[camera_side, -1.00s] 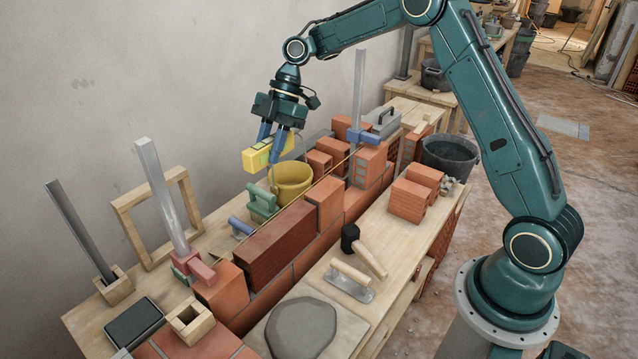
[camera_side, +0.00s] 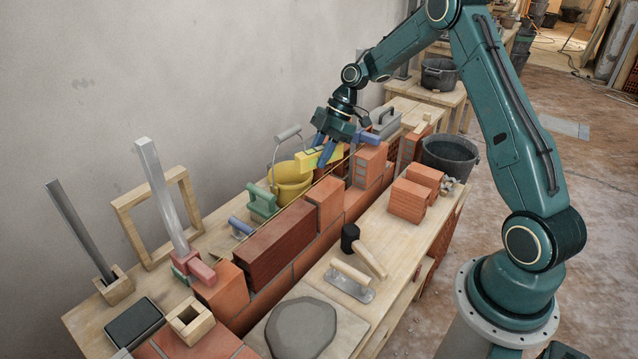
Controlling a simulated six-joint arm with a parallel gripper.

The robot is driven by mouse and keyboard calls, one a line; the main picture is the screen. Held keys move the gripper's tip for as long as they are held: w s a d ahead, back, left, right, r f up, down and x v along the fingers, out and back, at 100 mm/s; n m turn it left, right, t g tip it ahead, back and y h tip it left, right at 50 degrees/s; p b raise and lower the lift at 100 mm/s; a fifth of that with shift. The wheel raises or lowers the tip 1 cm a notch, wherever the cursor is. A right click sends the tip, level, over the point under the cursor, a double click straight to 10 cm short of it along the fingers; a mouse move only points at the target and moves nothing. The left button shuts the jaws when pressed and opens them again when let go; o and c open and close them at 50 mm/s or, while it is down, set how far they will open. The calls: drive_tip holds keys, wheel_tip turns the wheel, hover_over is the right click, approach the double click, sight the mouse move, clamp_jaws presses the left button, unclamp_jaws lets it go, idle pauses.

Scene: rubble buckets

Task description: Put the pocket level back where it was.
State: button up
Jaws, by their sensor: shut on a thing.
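The pocket level (camera_side: 309,158) is a small yellow block with a darker window on top. My gripper (camera_side: 323,154) is shut on it with its blue fingers pointing down. It holds the level beside and to the right of the yellow bucket (camera_side: 290,190), near the far part of the brick wall. The level overlaps the bucket's right rim in the picture. I cannot tell the gap between the level and the bricks under it. The level's right end is partly hidden by the fingers.
The bucket's handle (camera_side: 287,134) stands up left of my gripper. A blue clamp (camera_side: 364,137) and bricks (camera_side: 369,164) are close on the right. A string runs along the brick wall (camera_side: 275,250). Green (camera_side: 262,203) and blue-handled (camera_side: 240,226) tools lie to the left.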

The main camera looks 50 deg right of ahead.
drive_tip(key=s+d+f+m+t, duration=0.1)
drive_tip(key=s+d+f, duration=0.2)
drive_tip(key=d, duration=0.2)
drive_tip(key=s+d+f+m, duration=0.2)
drive_tip(key=s+d+f, duration=0.1)
drive_tip(key=d, duration=0.2)
drive_tip(key=m+t+h, duration=0.1)
drive_tip(key=m+h, duration=0.1)
hover_over(382, 237)
drive_tip(key=s+d, duration=0.1)
drive_tip(key=s, duration=0.1)
drive_tip(key=f, duration=2.2)
drive_tip(key=shift+w, duration=0.2)
drive_tip(key=shift+f, duration=1.85)
drive_tip(key=shift+f, duration=0.1)
drive_tip(key=o, duration=1)
drive_tip(key=shift+c, duration=0.2)
drive_tip(key=shift+o, duration=0.4)
drive_tip(key=shift+w, duration=0.1)
